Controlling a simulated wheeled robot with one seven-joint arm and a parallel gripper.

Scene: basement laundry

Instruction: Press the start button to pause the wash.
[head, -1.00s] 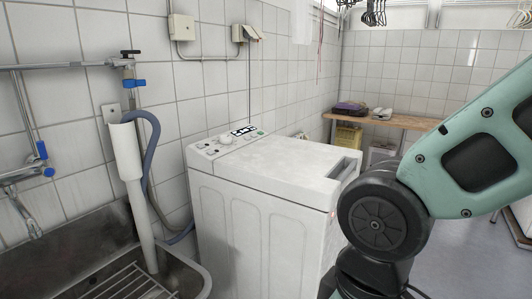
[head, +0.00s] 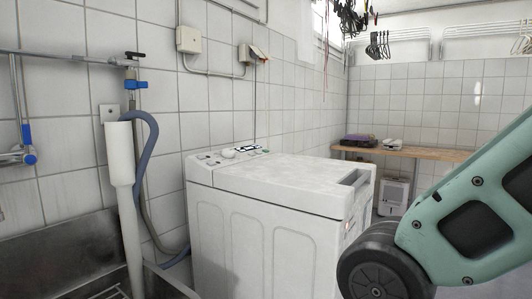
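A white top-loading washing machine (head: 265,215) stands against the tiled wall in the middle of the head view, with its lid shut. Its control panel (head: 222,156) runs along the back of the top, at the left, with a round white dial (head: 229,153), several small buttons and a dark display. The start button cannot be told apart from the other small controls at this size. My gripper is out of view; only a green and black part of my arm shows at the right, in front of the machine's right side.
A sink (head: 60,250) with a white standpipe (head: 121,155) and a blue-grey hose (head: 152,150) is at the left. A wooden shelf (head: 430,152) holding a few items is at the back right. Hangers (head: 378,45) hang above. Grey floor lies at the right.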

